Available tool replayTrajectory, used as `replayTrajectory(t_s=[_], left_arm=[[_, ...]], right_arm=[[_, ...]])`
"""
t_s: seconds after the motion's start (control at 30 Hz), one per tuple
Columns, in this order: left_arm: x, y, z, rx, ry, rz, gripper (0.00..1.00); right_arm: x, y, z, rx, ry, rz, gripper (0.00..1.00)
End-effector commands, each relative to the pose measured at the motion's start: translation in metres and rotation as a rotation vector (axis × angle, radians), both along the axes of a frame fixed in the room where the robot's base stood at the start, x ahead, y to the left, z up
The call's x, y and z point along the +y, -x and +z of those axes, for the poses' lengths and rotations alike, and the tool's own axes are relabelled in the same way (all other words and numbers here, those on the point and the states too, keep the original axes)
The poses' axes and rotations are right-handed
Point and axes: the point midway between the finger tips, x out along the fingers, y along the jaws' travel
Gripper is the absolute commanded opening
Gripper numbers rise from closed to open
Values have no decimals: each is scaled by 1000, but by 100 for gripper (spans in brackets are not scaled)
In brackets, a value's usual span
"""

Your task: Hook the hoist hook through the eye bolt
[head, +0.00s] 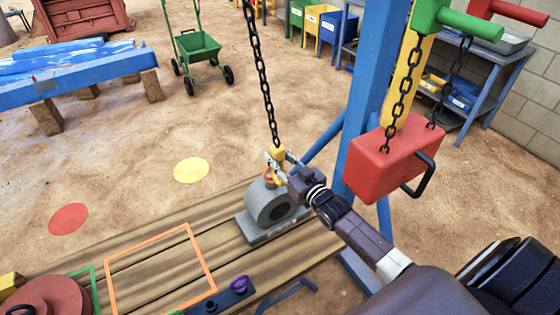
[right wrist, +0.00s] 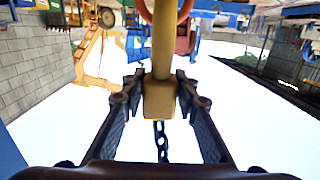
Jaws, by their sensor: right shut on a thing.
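The hoist hook hangs on a dark chain (head: 262,75). Its yellow block (head: 278,154) is between the fingers of my right gripper (head: 281,163). In the upside-down right wrist view, the gripper (right wrist: 160,98) is shut on the yellow block (right wrist: 159,100), with the hook's shank (right wrist: 163,50) running toward the orange eye bolt (right wrist: 146,10). The orange eye bolt (head: 268,174) stands on the grey round housing (head: 270,206). Hook and eye overlap in both views. The hook's tip is hidden, so I cannot tell whether it is through the eye. My left gripper is not in view.
The housing stands on a plank platform (head: 225,245) with an orange outlined frame (head: 160,268). A blue post (head: 372,80) and a red hoist box (head: 390,158) on chains are close to my right arm. Open sand lies behind the platform.

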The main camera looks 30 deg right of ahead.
Motion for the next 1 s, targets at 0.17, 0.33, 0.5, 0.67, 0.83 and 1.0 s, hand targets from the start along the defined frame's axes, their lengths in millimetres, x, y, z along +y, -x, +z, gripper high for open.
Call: replayTrajectory(t_s=[0.17,0.33,0.5,0.67,0.83,1.0], left_arm=[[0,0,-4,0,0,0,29],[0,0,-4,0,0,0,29],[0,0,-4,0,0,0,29],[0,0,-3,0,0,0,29],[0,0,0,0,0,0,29],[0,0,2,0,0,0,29]], right_arm=[[-1,-5,-9,18,1,-3,0],[-1,-6,-9,19,1,-3,0],[-1,-6,-9,19,1,-3,0],[-1,-8,-7,19,1,-3,0],[0,-13,0,17,0,-3,0],[0,-17,5,11,0,-2,0]])
